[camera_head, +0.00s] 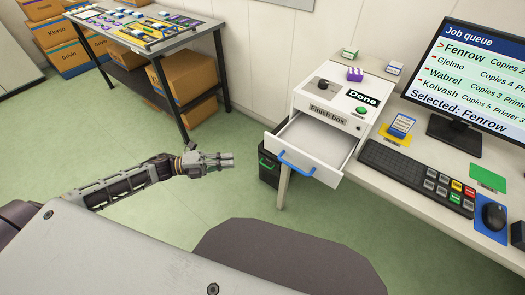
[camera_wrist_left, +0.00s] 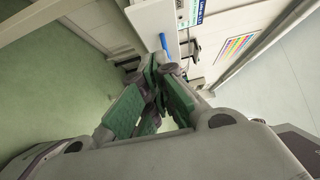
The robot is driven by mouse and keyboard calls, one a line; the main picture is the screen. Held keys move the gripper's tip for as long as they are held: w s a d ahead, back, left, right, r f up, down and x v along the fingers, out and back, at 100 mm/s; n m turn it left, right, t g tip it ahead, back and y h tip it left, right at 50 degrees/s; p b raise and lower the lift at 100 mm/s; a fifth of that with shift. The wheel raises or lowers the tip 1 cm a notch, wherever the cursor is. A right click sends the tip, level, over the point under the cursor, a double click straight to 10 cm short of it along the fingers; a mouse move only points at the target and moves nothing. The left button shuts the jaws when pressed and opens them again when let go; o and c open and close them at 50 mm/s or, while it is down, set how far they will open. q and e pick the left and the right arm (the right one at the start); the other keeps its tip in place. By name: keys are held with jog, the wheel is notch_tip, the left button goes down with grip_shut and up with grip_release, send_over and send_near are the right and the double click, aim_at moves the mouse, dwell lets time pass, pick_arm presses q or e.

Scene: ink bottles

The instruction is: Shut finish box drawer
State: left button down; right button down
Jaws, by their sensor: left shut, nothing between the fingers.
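The white finish box (camera_head: 334,108) stands on the desk, with a "Finish box" label on its front. Its drawer (camera_head: 312,141) is pulled out toward me, and its inside looks empty. A blue handle (camera_head: 296,164) is on the drawer front. My left gripper (camera_head: 230,160) is shut and empty, left of the drawer and apart from the handle. In the left wrist view its fingers (camera_wrist_left: 160,75) are together, and a blue strip that looks like the handle (camera_wrist_left: 164,44) shows beyond them. My right gripper is not in view.
A black bin (camera_head: 268,168) stands under the drawer. A side table (camera_head: 143,32) with cardboard boxes (camera_head: 185,80) is at the back left. Green floor between is clear.

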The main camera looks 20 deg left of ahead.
pick_arm(q)
jog(key=shift+w+d, duration=0.1)
send_near(277, 149)
jog(key=shift+s+d, duration=1.05)
jog(key=shift+d, duration=0.5)
jog(key=shift+w+d+r+b, duration=0.1)
jog(key=shift+w+d+b, duration=0.2)
jog(key=shift+w, duration=0.65)
jog(key=shift+w+d+b, duration=0.1)
jog(key=shift+w+d, duration=0.3)
jog(key=shift+w, duration=0.55)
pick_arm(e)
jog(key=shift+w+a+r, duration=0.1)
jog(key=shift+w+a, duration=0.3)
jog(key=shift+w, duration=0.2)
pick_arm(q)
jog(key=shift+w+d, duration=0.1)
jog(key=shift+w, duration=0.1)
